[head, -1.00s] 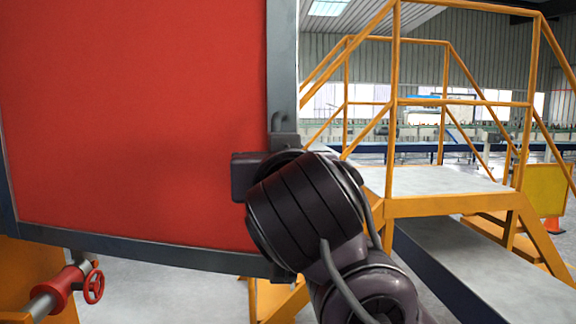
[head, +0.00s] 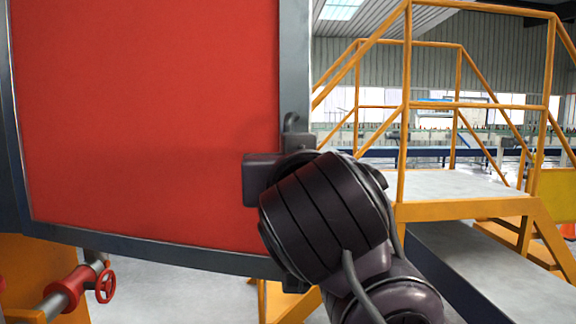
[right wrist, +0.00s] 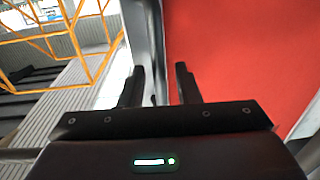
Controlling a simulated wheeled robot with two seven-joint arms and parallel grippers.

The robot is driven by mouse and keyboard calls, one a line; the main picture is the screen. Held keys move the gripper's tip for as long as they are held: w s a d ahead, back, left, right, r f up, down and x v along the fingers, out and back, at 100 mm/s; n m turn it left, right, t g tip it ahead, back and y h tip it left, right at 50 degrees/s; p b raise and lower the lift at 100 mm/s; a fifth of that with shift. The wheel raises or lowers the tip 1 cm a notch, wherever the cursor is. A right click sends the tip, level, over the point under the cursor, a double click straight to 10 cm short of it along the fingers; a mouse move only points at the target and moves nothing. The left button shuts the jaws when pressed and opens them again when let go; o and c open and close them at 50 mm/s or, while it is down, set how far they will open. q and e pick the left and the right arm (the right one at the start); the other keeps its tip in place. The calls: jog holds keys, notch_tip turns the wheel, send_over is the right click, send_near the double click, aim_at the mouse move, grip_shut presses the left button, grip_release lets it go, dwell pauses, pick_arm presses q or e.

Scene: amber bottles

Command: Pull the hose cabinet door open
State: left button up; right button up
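The hose cabinet door is a large red panel (head: 150,120) in a grey frame, filling the left of the head view. It looks closed or nearly so; I cannot tell for sure. A small grey curved handle (head: 290,123) shows at its right edge, its lower part hidden by my right gripper (right wrist: 160,84). In the right wrist view the two dark fingers stand apart. The grey frame edge shows behind the gap, with the red panel (right wrist: 235,50) to the right. Contact with the handle is not clear. My left gripper is not in view.
Orange-railed steps with a grey platform (head: 440,183) stand to the right of the cabinet. A red valve wheel (head: 105,286) on a pipe sits below the door at lower left. Grey floor shows beneath the door.

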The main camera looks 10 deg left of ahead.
jog(key=b+v, duration=0.1)
jog(key=v, duration=0.5)
jog(key=shift+s+b, duration=0.25)
jog(key=shift+b, duration=0.1)
jog(key=shift+d, duration=0.1)
